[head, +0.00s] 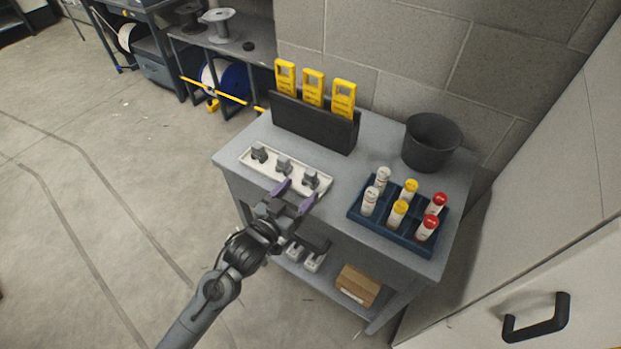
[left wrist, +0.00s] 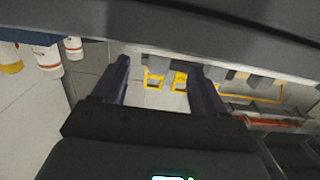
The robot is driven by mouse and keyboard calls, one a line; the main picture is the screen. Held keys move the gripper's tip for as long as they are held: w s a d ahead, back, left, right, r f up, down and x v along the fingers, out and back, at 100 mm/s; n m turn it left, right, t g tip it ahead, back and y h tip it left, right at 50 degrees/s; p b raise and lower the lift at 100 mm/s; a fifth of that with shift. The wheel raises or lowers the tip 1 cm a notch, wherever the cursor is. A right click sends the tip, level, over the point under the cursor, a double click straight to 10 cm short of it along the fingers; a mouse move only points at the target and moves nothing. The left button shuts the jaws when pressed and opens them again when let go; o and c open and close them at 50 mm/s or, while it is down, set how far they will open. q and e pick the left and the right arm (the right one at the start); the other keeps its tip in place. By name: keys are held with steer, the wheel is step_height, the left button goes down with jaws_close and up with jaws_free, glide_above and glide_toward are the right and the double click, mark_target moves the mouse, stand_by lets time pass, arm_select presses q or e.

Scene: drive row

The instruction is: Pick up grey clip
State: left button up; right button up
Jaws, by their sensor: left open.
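Three grey clips stand in a row on a white tray (head: 247,161) on the grey table: a left clip (head: 259,154), a middle clip (head: 283,165) and a right clip (head: 310,179). My left gripper (head: 294,196), with purple fingers, is open and empty at the tray's front edge, just in front of the middle and right clips. In the left wrist view its two dark fingers (left wrist: 160,72) are spread apart with nothing held between them. Whether a finger touches the tray I cannot tell. My right gripper is not in view.
A black holder (head: 313,127) with three yellow tags (head: 313,87) stands behind the tray. A blue rack (head: 397,236) of bottles with white, yellow and red caps is to the right. A dark bin (head: 431,143) stands at the back right. A cardboard box (head: 358,285) is on the lower shelf.

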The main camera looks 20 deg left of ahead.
mark_target(308, 180)
arm_select(q)
steer(key=b+x, duration=0.1)
steer(key=x, duration=0.4)
steer(key=shift+r, duration=0.15)
steer(key=shift+s, duration=0.1)
steer(key=c, duration=1.1)
steer(key=shift+o, duration=0.2)
